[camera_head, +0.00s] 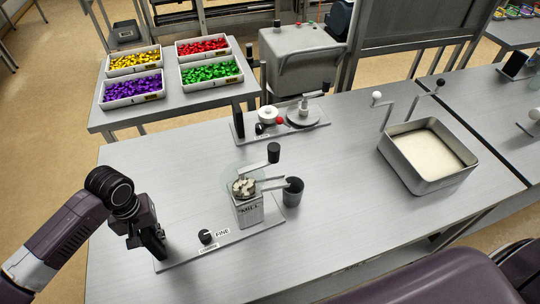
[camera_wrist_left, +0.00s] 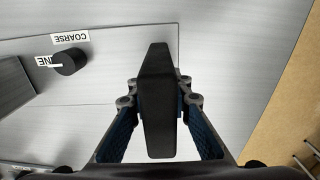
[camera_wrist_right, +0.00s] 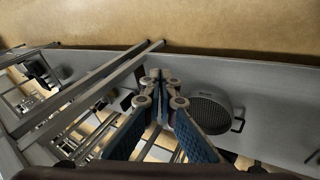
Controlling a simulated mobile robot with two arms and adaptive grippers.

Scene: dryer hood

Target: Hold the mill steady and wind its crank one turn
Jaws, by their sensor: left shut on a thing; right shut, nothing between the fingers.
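The mill (camera_head: 249,212) is a grey box marked MILL on a flat base plate (camera_head: 180,256). A clear hopper with pale pieces tops it, and its crank ends in an upright black knob (camera_head: 273,153), pointing to the back right. My left gripper (camera_head: 155,243) is at the plate's left end. In the left wrist view its blue-padded fingers are shut on a black upright grip (camera_wrist_left: 158,100). A dial (camera_head: 205,237) between FINE and COARSE labels also shows there (camera_wrist_left: 69,61). My right gripper (camera_wrist_right: 161,82) is shut and empty, seen only in the right wrist view, away from the mill.
A dark cup (camera_head: 293,193) stands right of the mill. Behind is another cranked device on a plate (camera_head: 318,133). A metal bin of pale material (camera_head: 446,178) with two knobbed cranks is at right. Bins of coloured pieces (camera_head: 131,90) fill the back-left table. The front middle is clear.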

